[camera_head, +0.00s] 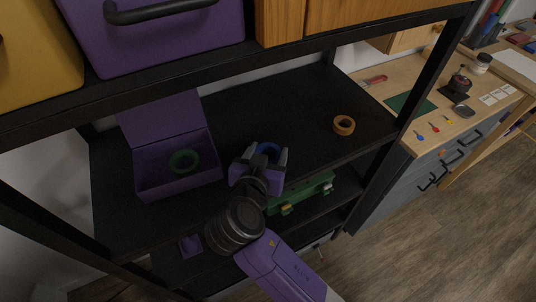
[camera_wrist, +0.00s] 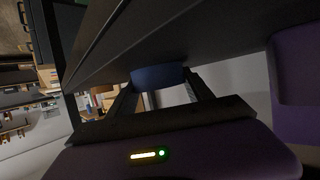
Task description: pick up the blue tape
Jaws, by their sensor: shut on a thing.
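The blue tape (camera_head: 268,149) is a ring at the middle shelf, between the fingers of my gripper (camera_head: 265,157). In the wrist view, the blue tape (camera_wrist: 158,76) shows edge-on as a blue curved band between the fingertips of my gripper (camera_wrist: 160,84). My gripper is shut on it. Its lower part is hidden by the gripper body in the head view. I cannot tell whether the tape touches the shelf.
An open purple box (camera_head: 176,163) holding a green tape (camera_head: 184,161) stands left of my gripper. An orange tape (camera_head: 344,125) lies to the right on the black shelf (camera_head: 300,105). A green level-like tool (camera_head: 302,193) lies on the shelf below. Purple and yellow bins stand above.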

